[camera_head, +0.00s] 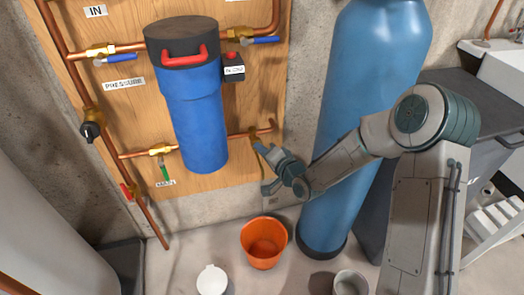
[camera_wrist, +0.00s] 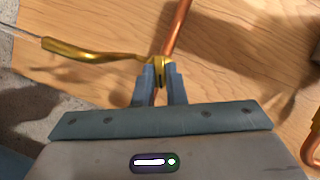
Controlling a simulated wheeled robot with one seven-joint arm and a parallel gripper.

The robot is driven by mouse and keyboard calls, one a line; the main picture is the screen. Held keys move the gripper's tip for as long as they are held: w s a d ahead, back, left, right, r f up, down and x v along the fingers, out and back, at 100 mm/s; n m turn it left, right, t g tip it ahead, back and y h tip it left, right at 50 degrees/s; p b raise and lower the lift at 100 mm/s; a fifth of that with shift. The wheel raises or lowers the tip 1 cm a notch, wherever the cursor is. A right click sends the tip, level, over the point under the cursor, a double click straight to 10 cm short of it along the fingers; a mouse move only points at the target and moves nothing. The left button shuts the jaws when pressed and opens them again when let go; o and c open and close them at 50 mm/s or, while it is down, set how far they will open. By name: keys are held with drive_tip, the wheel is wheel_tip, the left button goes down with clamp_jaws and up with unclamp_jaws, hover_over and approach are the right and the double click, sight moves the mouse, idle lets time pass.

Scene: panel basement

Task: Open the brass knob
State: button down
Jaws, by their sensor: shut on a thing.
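The brass knob (camera_wrist: 158,68) is on a brass tap at the copper pipe (camera_wrist: 179,24) on the wooden panel. In the wrist view it sits between my two fingertips, which close around it from both sides and hide part of it. A curved brass arm of the tap (camera_wrist: 92,53) reaches left from there. In the head view the tap (camera_head: 254,136) is at the panel's lower right, partly hidden by my gripper. My gripper (camera_head: 262,149) reaches it from the lower right. In the wrist view my gripper (camera_wrist: 159,82) is shut on the knob.
A blue filter housing (camera_head: 199,120) hangs left of my gripper. A tall blue tank (camera_head: 362,80) stands close behind my arm. An orange bucket (camera_head: 264,257) is on the floor below. Blue-handled (camera_head: 122,58), green (camera_head: 165,173) and red (camera_head: 127,191) valves are on the pipes.

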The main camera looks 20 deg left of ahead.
drive_tip(key=n+h+b, duration=0.1)
drive_tip(key=n, duration=0.1)
drive_tip(key=n+h+b, duration=0.2)
drive_tip(key=n, duration=0.1)
drive_tip(key=shift+s+a, duration=0.15)
drive_tip(key=shift+a, duration=0.05)
drive_tip(key=shift+a+n+t+h+b, duration=0.1)
drive_tip(key=shift+n+t+h+b, duration=0.3)
drive_tip(key=shift+n+b, duration=0.6)
drive_tip(key=shift+s+r+n+h+b, duration=0.1)
drive_tip(key=shift+r+n+h+b, duration=0.1)
drive_tip(key=shift+n+h+b, duration=0.75)
drive_tip(key=shift+y+b, duration=0.25)
drive_tip(key=shift+b, duration=0.15)
drive_tip(key=c, duration=1.5)
unclamp_jaws()
